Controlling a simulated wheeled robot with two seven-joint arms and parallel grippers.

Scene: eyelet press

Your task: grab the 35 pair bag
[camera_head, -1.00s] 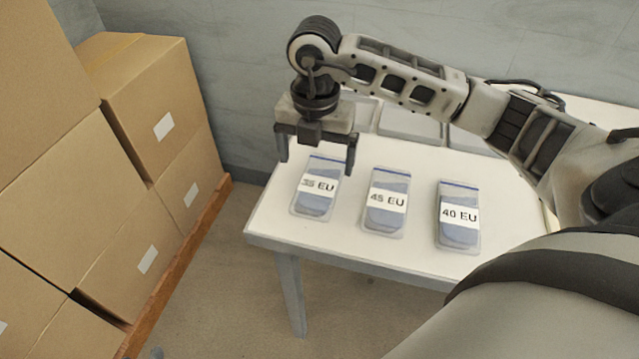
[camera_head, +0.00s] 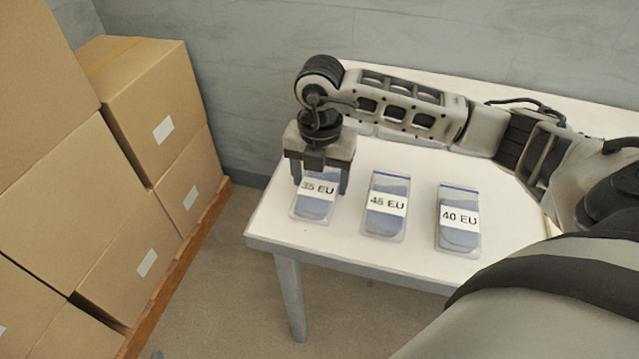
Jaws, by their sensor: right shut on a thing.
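The 35 EU bag (camera_head: 314,206) is a clear pack with blue contents and a white label, lying at the left end of the white table. My right gripper (camera_head: 320,187) points down over its upper part, with a finger at each side, shut on the bag. The gripper hides the bag's top end. The bag still appears to lie on the tabletop. My left gripper is not in view.
The 45 EU bag (camera_head: 386,206) and the 40 EU bag (camera_head: 458,219) lie to the right on the white table (camera_head: 345,248). Cardboard boxes (camera_head: 150,110) are stacked on a wooden pallet at the left. A grey wall stands behind.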

